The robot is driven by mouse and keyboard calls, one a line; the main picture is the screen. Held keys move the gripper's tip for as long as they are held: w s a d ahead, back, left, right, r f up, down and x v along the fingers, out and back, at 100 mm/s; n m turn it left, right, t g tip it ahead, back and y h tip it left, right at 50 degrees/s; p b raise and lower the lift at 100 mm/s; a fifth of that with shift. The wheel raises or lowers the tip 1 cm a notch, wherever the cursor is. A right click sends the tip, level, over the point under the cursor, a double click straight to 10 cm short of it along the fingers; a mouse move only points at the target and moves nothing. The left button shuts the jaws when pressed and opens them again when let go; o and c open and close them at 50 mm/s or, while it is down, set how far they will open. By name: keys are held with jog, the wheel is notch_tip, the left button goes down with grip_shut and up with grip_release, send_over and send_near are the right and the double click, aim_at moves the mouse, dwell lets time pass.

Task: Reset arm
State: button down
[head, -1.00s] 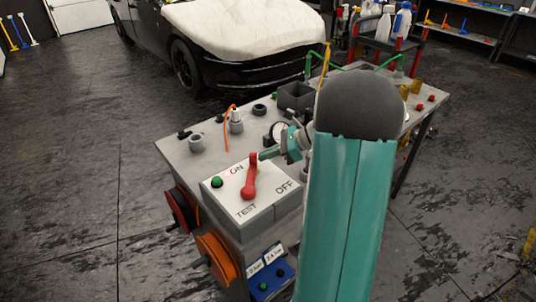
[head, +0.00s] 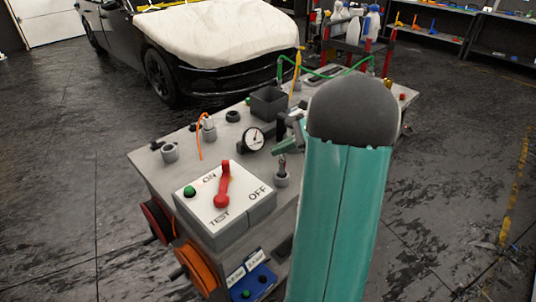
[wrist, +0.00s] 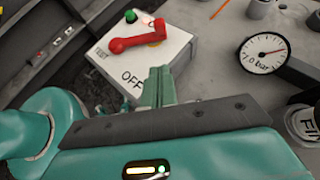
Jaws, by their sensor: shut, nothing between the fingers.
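My arm's teal link fills the right middle of the head view. My gripper (head: 286,146) shows partly to the left of it, above the grey workbench (head: 146,160); in the wrist view its teal fingers (wrist: 158,88) are together and empty. The white switch box (head: 240,208) carries a red lever (head: 224,186), a green button and the labels ON, OFF and TEST. The lever points up towards ON. The gripper is apart from the lever, to its right in the head view. The wrist view shows the box (wrist: 170,62) just beyond the fingers.
A pressure gauge (head: 253,139), a dark bin (head: 268,102) and small cylinders stand on the bench. Orange (head: 197,268) and red (head: 158,220) reels hang on its left side. A car with a white cover (head: 215,42) stands behind. The floor to the left is clear.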

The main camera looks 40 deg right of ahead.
jog(key=shift+s+d+r, duration=0.2)
jog(key=shift+d, duration=0.05)
dwell(0.4)
jog(key=s+a+r+n+g+h, duration=0.1)
jog(key=a+r+n+g+h, duration=0.1)
jog(key=a+n, duration=0.65)
jog(key=s+a+r+n+g+h, duration=0.1)
jog(key=a+r+n+g+h, duration=0.15)
jog(key=a, duration=1.05)
jog(key=s+a+n+t+h, duration=0.2)
jog(key=s+a+n+h, duration=0.2)
jog(key=s+a+n, duration=0.5)
jog(key=a+n, duration=0.2)
jog(key=n, duration=0.4)
jog(key=shift+s+r+h, duration=0.25)
jog(key=shift+s+h, duration=0.1)
jog(key=shift+s, duration=0.05)
